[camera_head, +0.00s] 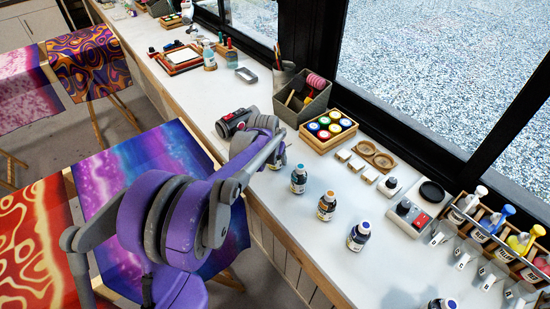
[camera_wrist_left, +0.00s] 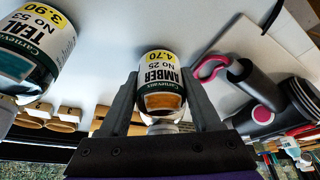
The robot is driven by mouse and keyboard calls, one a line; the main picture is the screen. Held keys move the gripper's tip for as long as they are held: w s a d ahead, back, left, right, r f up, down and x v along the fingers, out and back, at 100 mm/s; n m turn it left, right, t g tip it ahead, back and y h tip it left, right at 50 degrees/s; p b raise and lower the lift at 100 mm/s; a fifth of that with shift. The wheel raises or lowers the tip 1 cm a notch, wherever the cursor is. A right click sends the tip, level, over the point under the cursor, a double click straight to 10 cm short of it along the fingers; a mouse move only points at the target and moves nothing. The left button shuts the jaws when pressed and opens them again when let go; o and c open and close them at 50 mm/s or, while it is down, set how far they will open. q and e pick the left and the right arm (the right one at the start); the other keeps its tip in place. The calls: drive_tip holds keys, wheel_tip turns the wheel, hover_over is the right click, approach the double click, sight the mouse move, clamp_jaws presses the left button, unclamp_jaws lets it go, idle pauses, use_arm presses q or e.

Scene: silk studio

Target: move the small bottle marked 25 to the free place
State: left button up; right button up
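The small bottle marked No 25, with an amber label (camera_wrist_left: 161,75), sits between the fingers of my left gripper (camera_wrist_left: 162,88) in the left wrist view. Both fingers appear to touch its sides. In the head view the bottle (camera_head: 278,160) shows partly below my left gripper, at the far end of a row of bottles; I cannot tell whether it is off the table. A teal bottle marked No 53 (camera_wrist_left: 30,60) stands beside it, also in the head view (camera_head: 299,179). A wider bare gap (camera_head: 400,270) lies between the two nearest bottles. My right gripper is not in view.
An orange-labelled bottle (camera_head: 326,207) and a blue-capped bottle (camera_head: 358,237) stand farther along, with another bottle (camera_head: 442,304) at the bottom edge. A dark cylindrical tool (camera_head: 232,122) lies beside my gripper. A wooden rack (camera_head: 328,130) of coloured jars stands behind.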

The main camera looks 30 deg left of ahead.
use_arm(q)
drive_tip(key=o, duration=0.4)
drive_tip(key=a+v, duration=0.1)
drive_tip(key=v, duration=1.1)
drive_tip(key=shift+m+t+h, duration=0.4)
drive_tip(key=shift+m, duration=0.5)
drive_tip(key=s+d+f, duration=0.2)
drive_tip(key=s+d, duration=0.3)
drive_tip(key=s, duration=0.3)
drive_tip(key=s+d+f, duration=0.3)
drive_tip(key=s+d, duration=0.2)
drive_tip(key=s, duration=0.3)
drive_tip(key=s+d+f, duration=0.2)
drive_tip(key=s+d, duration=0.3)
drive_tip(key=s, duration=0.3)
drive_tip(key=shift+s+d+f+p, duration=0.1)
drive_tip(key=shift+s+f+p, duration=0.05)
drive_tip(key=shift+f+p, duration=0.15)
